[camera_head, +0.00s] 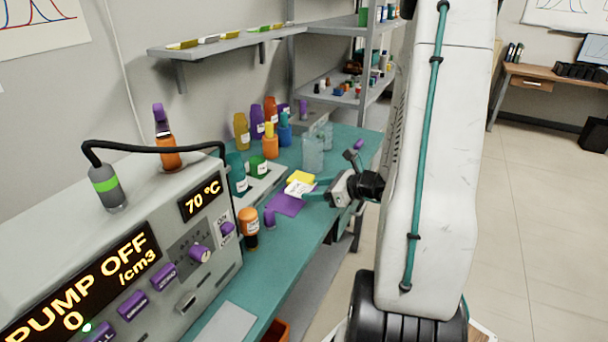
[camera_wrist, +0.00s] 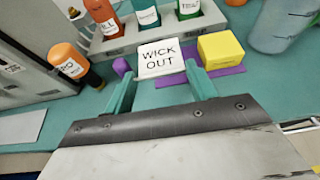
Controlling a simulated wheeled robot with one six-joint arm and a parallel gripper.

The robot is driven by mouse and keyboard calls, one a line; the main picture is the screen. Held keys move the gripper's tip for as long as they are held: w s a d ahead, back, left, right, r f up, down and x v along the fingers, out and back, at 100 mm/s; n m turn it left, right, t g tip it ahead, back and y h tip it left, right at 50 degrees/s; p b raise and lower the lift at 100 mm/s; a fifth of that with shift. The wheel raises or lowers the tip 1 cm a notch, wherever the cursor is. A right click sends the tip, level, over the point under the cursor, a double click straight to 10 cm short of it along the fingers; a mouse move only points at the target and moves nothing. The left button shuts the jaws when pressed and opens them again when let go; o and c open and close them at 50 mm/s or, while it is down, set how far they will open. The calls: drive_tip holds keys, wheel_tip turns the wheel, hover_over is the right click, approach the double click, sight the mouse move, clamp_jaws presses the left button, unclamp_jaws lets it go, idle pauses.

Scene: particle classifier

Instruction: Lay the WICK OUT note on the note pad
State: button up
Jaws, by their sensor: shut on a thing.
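The white note (camera_wrist: 162,58) reads WICK OUT in the wrist view. It sits between the teal fingertips of my gripper (camera_wrist: 161,70), which is shut on it. In the head view the note (camera_head: 297,188) shows at the tips of my gripper (camera_head: 311,193). A flat purple pad (camera_wrist: 176,81) lies below and behind the note, partly hidden by it; it also shows in the head view (camera_head: 284,206). A thick yellow block (camera_wrist: 221,50), like a stack of notes, stands just right of the note on the purple. I cannot tell whether the note touches the purple pad.
A rack of labelled bottles (camera_wrist: 160,34) stands behind the note. A clear beaker (camera_head: 312,153) is at the back right. An orange-capped bottle (camera_head: 248,224) and a small purple piece (camera_head: 269,218) are near the pump machine (camera_head: 130,255). The teal bench (camera_head: 305,245) is clear in front.

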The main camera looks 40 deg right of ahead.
drive_tip(key=w+d, duration=0.6)
drive_tip(key=w+d+f, duration=0.1)
drive_tip(key=w+d, duration=0.2)
drive_tip(key=shift+w+f, duration=0.1)
drive_tip(key=shift+w, duration=0.15)
drive_tip(key=shift+d+f, duration=0.1)
drive_tip(key=shift+f, duration=1.65)
drive_tip(key=shift+f, duration=0.1)
drive_tip(key=o, duration=0.9)
drive_tip(key=shift+o, duration=0.2)
